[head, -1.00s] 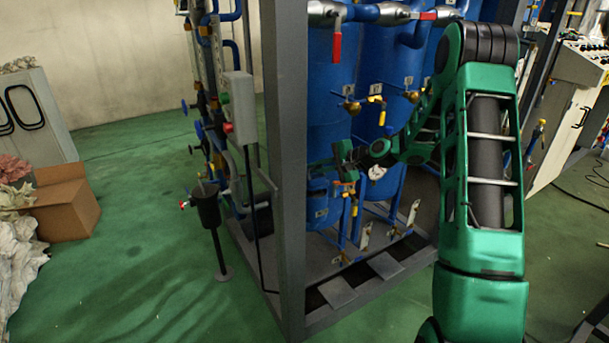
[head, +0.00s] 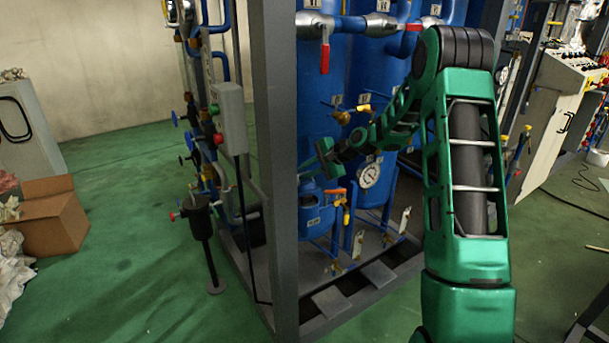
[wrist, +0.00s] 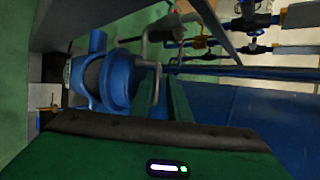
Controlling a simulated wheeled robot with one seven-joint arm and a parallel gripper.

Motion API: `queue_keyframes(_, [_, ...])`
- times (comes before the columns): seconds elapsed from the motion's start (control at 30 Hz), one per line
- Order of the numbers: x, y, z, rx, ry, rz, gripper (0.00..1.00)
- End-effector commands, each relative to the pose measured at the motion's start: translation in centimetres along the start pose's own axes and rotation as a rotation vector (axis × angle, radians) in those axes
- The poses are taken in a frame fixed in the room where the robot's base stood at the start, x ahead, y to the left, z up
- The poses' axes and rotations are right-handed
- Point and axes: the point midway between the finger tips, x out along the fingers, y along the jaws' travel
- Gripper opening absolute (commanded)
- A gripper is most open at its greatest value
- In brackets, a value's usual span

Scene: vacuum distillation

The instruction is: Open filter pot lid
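A small blue pot (head: 313,217) stands low in the blue rig, behind the grey post, and looks like the filter pot. It also shows at the left of the wrist view (wrist: 88,78), with a round blue flange or lid (wrist: 122,80). A bent metal handle (wrist: 153,82) stands by that flange. My gripper (head: 312,172) is just above the pot, partly hidden by the post. In the wrist view a green part of my gripper reaches toward the handle. I cannot tell whether it touches the handle, how wide the fingers are, or whether the lid is raised.
The grey post (head: 278,150) stands close left of my gripper. A pressure gauge (head: 369,174) and an orange-handled valve (head: 336,192) are close on the right. A black pot on a stand (head: 201,222) is outside the frame.

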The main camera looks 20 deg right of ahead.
Motion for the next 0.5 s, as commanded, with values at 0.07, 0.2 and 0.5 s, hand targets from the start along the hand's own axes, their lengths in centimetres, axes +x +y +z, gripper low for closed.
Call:
queue_keyframes(0.07, [0.0,0.0,0.0,0.000,0.001,0.000,0.15])
queue_keyframes(0.2, [0.0,0.1,-0.1,0.001,0.002,0.000,0.15])
queue_keyframes(0.5, [-1.9,0.0,-0.2,0.001,0.005,-0.001,0.15])
